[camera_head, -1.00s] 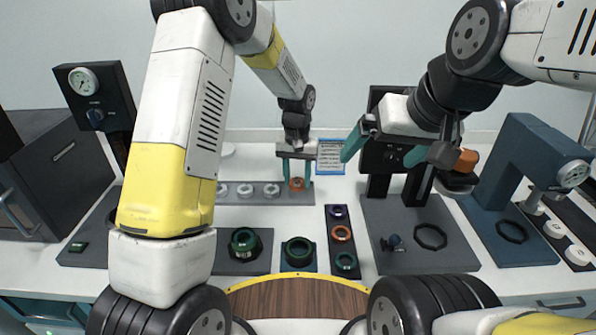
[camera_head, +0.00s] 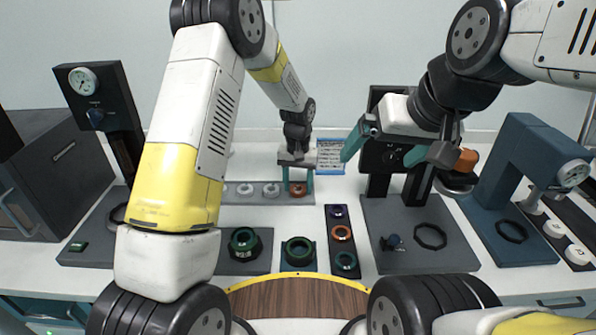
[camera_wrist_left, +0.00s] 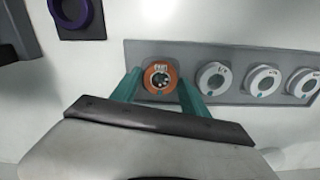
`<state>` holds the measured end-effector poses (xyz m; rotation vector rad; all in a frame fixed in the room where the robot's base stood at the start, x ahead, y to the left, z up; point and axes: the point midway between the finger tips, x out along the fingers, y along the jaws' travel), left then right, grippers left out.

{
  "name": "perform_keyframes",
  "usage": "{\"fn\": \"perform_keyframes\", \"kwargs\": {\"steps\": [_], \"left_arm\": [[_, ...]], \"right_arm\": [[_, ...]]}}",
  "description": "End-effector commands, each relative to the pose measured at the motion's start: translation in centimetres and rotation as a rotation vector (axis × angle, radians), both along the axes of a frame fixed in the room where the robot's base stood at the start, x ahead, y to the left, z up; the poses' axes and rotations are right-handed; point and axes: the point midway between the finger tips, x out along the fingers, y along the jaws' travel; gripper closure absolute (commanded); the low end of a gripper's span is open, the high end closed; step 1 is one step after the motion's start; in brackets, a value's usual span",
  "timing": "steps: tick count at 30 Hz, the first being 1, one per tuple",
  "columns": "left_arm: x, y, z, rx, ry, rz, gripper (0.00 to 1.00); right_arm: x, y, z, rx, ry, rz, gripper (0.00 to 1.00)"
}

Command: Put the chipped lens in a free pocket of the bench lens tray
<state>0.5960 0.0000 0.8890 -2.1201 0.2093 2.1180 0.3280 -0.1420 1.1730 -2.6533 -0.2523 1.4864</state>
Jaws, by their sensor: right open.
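An orange-rimmed lens (camera_head: 298,189) sits at the right end of the grey lens tray (camera_head: 238,200) at the back. It also shows in the left wrist view (camera_wrist_left: 150,84), marked with small print; I cannot make out a chip. My left gripper (camera_head: 296,187) is above the tray, pointing down, with one finger on each side of this lens. In the left wrist view a gap shows between the lens and the fingers. White-rimmed lenses (camera_wrist_left: 213,79) fill the neighbouring pockets that I can see. My right gripper (camera_head: 386,152) is open and empty, raised at the right.
A dark plate (camera_head: 330,225) with purple, orange and green rings stands in front of the tray. Green-ringed mounts (camera_head: 244,243) are nearer me. A blue press frame (camera_head: 535,150) stands right, a dark gauge post (camera_head: 100,100) left. My left arm hides part of the bench.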

Motion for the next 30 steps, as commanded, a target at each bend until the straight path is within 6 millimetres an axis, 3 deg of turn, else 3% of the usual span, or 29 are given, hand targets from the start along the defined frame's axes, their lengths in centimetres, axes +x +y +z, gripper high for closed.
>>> {"fn": "perform_keyframes", "kwargs": {"steps": [8,11,21,30], "left_arm": [[0.0,0.0,0.7,0.000,-0.001,0.000,0.47],[0.1,0.0,2.0,-0.002,-0.003,0.000,0.47],[0.1,0.0,9.2,-0.002,-0.005,-0.001,0.47],[-0.1,0.2,12.6,-0.004,-0.004,0.002,0.47]], "right_arm": [[0.0,0.0,0.0,0.000,0.000,0.000,0.00],[0.0,0.0,0.0,0.000,0.000,0.000,0.00],[0.0,0.0,0.0,0.000,0.000,0.000,0.00],[0.0,0.0,0.0,0.000,0.000,0.000,0.00]]}}
